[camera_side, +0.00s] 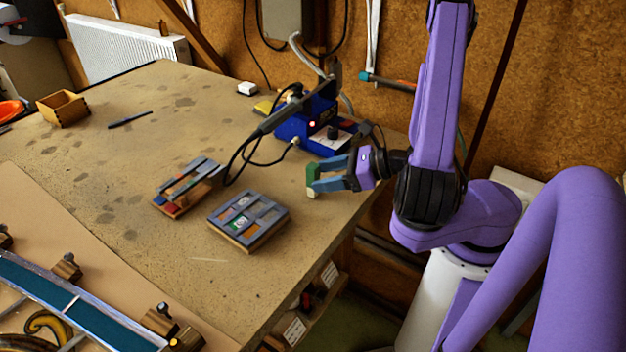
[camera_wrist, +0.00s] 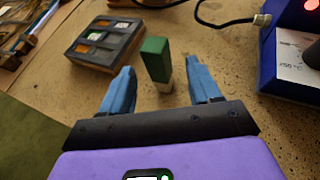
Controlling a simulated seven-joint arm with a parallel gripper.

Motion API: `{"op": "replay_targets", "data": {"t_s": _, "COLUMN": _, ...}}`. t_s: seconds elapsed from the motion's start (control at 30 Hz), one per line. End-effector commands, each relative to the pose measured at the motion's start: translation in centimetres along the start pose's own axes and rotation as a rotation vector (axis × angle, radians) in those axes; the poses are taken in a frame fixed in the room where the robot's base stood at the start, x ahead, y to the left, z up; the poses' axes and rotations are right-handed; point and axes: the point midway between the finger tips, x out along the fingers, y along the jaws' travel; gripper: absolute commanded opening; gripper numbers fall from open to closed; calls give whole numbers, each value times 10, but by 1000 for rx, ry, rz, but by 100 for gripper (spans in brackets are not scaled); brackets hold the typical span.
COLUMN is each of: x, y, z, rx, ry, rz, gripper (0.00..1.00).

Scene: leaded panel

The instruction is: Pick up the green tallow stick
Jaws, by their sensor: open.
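The green tallow stick (camera_wrist: 156,58) stands upright on the bench in the wrist view, green above with a pale lower end. It also shows in the side view (camera_side: 311,177), at the tips of my fingers. My gripper (camera_wrist: 159,74) is open, with one blue finger on each side of the stick. The stick looks roughly centred between the fingers, with a gap on both sides, a little beyond the tips in the wrist view. In the side view my gripper (camera_side: 322,174) comes in from the right, low over the bench's right side. The fingers partly hide the stick there.
A grey compartment tray (camera_side: 263,240) sits nearby, with a second rack (camera_side: 167,195) to its left. A blue soldering station (camera_side: 290,128) with cables stands behind my gripper. The bench edge is close on the right. A wooden box (camera_side: 62,108) is far left.

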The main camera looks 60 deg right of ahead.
Motion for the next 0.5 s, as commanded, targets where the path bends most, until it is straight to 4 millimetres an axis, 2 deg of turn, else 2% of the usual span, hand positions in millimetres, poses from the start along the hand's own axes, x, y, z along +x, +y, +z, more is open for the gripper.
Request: {"op": "replay_targets", "data": {"t_s": 0.5, "x": 49, "y": 1, "z": 0, "rx": -1, "ry": 1, "rz": 4, "gripper": 62}}
